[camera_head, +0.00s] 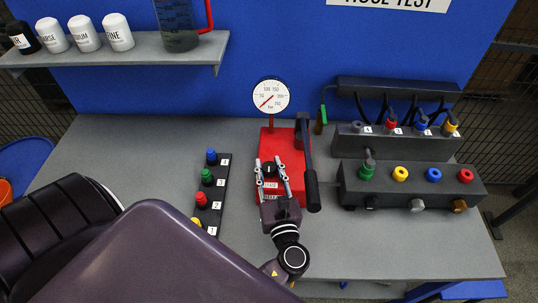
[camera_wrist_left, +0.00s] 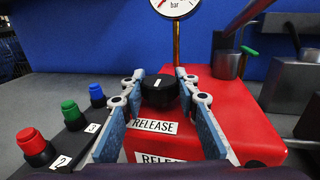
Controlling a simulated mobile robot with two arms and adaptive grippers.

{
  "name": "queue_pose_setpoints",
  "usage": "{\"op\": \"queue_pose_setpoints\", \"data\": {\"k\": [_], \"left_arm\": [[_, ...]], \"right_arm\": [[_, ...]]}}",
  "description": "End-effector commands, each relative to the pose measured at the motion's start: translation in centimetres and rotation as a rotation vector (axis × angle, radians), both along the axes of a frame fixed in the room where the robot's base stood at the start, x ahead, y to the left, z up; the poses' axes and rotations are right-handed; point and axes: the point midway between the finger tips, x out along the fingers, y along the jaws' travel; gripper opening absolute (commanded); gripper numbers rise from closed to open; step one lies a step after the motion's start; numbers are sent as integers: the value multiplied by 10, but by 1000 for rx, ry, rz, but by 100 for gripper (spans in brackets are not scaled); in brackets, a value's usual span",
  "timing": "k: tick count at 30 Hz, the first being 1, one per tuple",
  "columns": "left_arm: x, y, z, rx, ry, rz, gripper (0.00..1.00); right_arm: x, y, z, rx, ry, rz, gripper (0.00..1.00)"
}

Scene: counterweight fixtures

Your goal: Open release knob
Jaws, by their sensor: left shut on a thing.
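The black release knob (camera_head: 269,168) sits on the red pump block (camera_head: 268,139), with "RELEASE" labels in front of it. In the left wrist view the knob (camera_wrist_left: 158,92) has a white mark on its top that runs roughly away from me. My left gripper (camera_head: 270,162) is over the red block with its fingers on both sides of the knob, shut on it. In the left wrist view the fingertips (camera_wrist_left: 160,76) press the knob's left and right sides. My right gripper is not in view.
A gauge (camera_head: 271,97) stands behind the knob. A black pump lever (camera_head: 311,180) is close on the right. A strip of colored buttons (camera_head: 209,193) lies on the left. Valve blocks (camera_head: 405,185) stand at the right. A shelf (camera_head: 120,57) with bottles and a jug is above left.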

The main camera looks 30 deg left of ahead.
Motion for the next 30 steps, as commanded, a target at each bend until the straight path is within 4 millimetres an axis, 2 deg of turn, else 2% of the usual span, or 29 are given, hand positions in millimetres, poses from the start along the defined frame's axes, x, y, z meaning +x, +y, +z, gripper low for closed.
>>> {"op": "queue_pose_setpoints", "data": {"k": [1, 6, 16, 25, 30], "left_arm": [[0, 0, 1, 1, -2, 0, 32], [0, 0, 1, 0, -1, 0, 47], [-4, -4, 0, 0, 0, -1, 47], [-38, -38, 0, -2, 1, 0, 47], [-50, -51, 0, -1, -1, 0, 47]], "right_arm": [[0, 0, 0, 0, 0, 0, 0], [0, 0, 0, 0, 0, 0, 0], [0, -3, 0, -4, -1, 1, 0], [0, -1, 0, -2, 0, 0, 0], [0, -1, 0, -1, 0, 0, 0]]}}
